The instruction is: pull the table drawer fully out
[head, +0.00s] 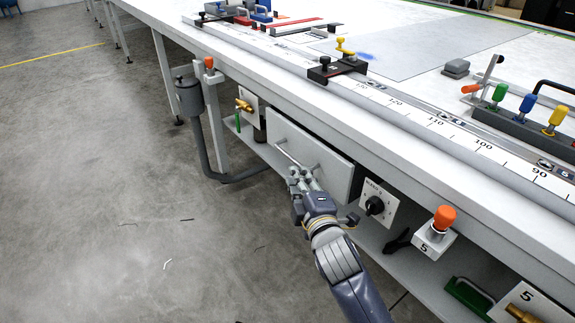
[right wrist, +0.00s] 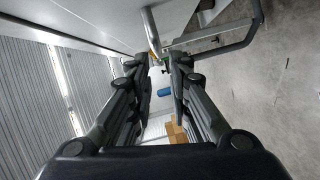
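The table drawer (head: 318,158) has a plain light grey front under the tabletop edge, in the middle of the head view. Its front looks at most slightly proud of the table's side, with no open drawer box visible. A thin bar handle (head: 288,153) runs along the front. My right gripper (head: 300,176) is at the near end of this handle. In the right wrist view its two fingers (right wrist: 162,60) stand apart, with the metal handle bar (right wrist: 151,30) reaching between their tips, nearer the left finger. Contact cannot be made out. My left gripper is not in view.
A grey post with a bent pipe (head: 205,140) stands left of the drawer. A black rotary switch (head: 376,206) and an orange button (head: 444,217) are to its right. A lower shelf (head: 400,262) runs beneath. The concrete floor (head: 110,190) in front is open.

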